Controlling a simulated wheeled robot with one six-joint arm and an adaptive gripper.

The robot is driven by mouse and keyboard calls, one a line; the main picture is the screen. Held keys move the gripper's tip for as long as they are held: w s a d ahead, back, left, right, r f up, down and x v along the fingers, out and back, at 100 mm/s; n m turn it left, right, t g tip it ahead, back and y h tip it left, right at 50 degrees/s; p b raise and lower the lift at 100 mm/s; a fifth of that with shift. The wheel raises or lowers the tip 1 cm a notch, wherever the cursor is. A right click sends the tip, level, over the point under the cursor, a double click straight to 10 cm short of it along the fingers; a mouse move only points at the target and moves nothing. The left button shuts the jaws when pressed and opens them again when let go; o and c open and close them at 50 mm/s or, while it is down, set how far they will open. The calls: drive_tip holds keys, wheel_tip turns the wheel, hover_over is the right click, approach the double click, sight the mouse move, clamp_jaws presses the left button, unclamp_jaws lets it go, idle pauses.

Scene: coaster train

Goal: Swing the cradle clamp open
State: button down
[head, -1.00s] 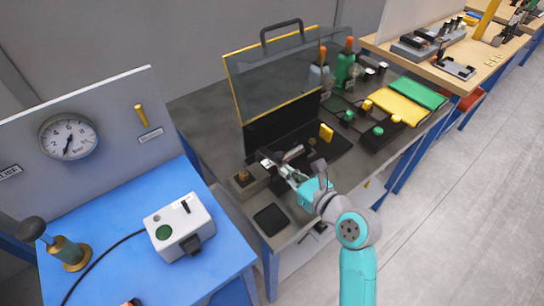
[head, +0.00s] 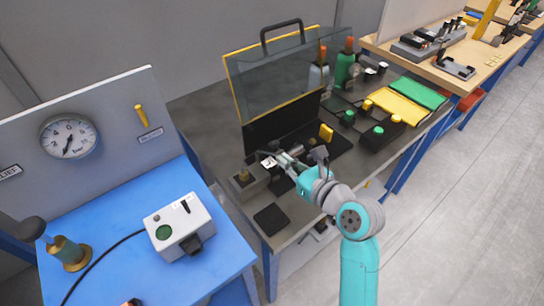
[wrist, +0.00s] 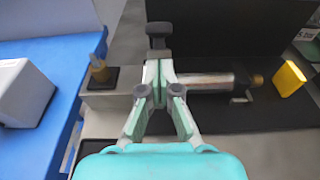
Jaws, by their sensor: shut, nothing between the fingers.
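A silver cylinder with a brass end (wrist: 205,80) lies across the dark cradle area in the wrist view; it also shows in the head view (head: 294,151). A small black T-shaped piece (wrist: 159,32), which looks like the cradle clamp, stands just beyond my fingertips. My gripper (wrist: 160,66) is shut with nothing between its fingers, its tips close to that piece and beside the cylinder's left end. I cannot tell whether they touch. In the head view my gripper (head: 277,159) is over the front of the fixture. The clamp's hinge is hidden.
A clear guard with a yellow frame (head: 229,85) stands raised behind the fixture. A yellow block (wrist: 290,78) is right of the cylinder. A grey block with a brass post (head: 243,178) is at left. A black pad (head: 271,218) lies in front.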

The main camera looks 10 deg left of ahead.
sight(277, 145)
drive_tip(key=shift+w+a+r, duration=0.7)
drive_tip(key=shift+a+r, duration=0.05)
drive_tip(key=shift+a, duration=0.15)
drive_tip(key=shift+w+a+r, duration=0.7)
drive_tip(key=shift+a+r, duration=0.05)
drive_tip(key=shift+a, duration=0.15)
drive_tip(key=shift+w+a, duration=0.1)
drive_tip(key=shift+r+x, duration=0.15)
drive_tip(key=shift+x, duration=0.65)
drive_tip(key=shift+r+x, duration=0.15)
drive_tip(key=shift+x, duration=0.6)
drive_tip(key=v, duration=1)
idle(1.3)
idle(0.5)
